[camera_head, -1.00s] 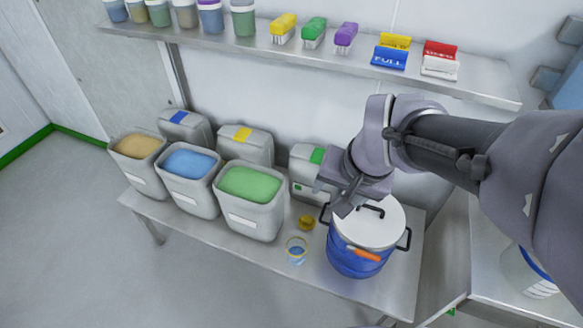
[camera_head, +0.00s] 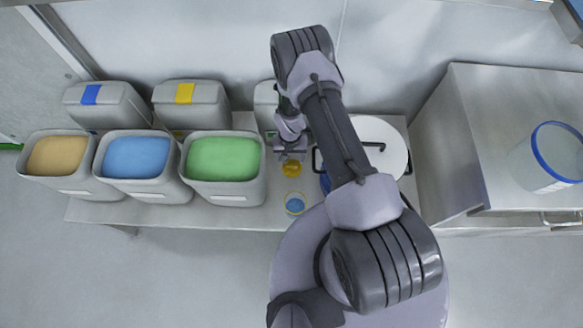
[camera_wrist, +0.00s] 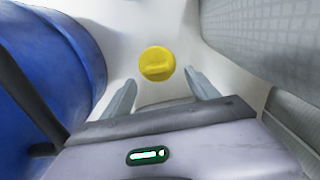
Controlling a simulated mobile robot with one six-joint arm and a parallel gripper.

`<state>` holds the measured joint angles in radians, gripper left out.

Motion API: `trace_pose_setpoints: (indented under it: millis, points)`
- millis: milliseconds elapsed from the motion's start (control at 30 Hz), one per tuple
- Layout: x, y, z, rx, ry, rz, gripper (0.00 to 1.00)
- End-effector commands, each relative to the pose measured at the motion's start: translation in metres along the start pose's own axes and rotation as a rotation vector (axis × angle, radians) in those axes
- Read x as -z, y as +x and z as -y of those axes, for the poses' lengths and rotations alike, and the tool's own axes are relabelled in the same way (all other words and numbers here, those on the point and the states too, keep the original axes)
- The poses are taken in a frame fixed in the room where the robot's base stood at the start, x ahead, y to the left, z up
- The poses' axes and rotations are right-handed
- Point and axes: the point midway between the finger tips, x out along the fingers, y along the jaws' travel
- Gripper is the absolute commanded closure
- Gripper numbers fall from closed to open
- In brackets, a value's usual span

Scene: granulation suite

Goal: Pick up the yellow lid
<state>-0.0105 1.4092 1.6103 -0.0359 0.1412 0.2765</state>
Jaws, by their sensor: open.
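The yellow lid (camera_head: 292,168) is a small round piece on the metal bench, between the green-filled bin and the blue pot. In the wrist view the yellow lid (camera_wrist: 157,63) shows a raised bar across its top and lies just beyond the fingertips, between their lines. My gripper (camera_head: 290,155) is over the back edge of the lid in the head view. In the wrist view my gripper (camera_wrist: 162,85) has its two fingers apart with nothing between them.
The blue pot (camera_wrist: 50,60) with a white cover (camera_head: 385,140) stands close on the right. The green-filled bin (camera_head: 222,160) is close on the left. A small cup with blue contents (camera_head: 295,204) stands in front of the lid. A side cabinet (camera_head: 455,150) is at right.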

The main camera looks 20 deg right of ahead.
Motion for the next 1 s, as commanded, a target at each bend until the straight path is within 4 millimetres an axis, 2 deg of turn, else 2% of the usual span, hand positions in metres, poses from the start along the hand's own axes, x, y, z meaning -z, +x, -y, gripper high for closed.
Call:
trace_pose_setpoints:
  millis: [33,267,400,467,667,1000]
  points:
    - [0.000,0.012,0.000,0.000,0.000,0.000,0.31]
    - [-0.001,0.033,-0.003,0.000,0.001,0.000,0.31]
    - [-0.004,0.063,-0.008,0.000,0.001,0.000,0.31]
    - [-0.004,0.072,-0.008,0.000,0.001,0.000,0.31]
    - [-0.004,0.070,-0.008,0.000,0.001,0.000,0.31]
    - [-0.004,0.070,-0.008,0.000,0.001,0.000,0.96]
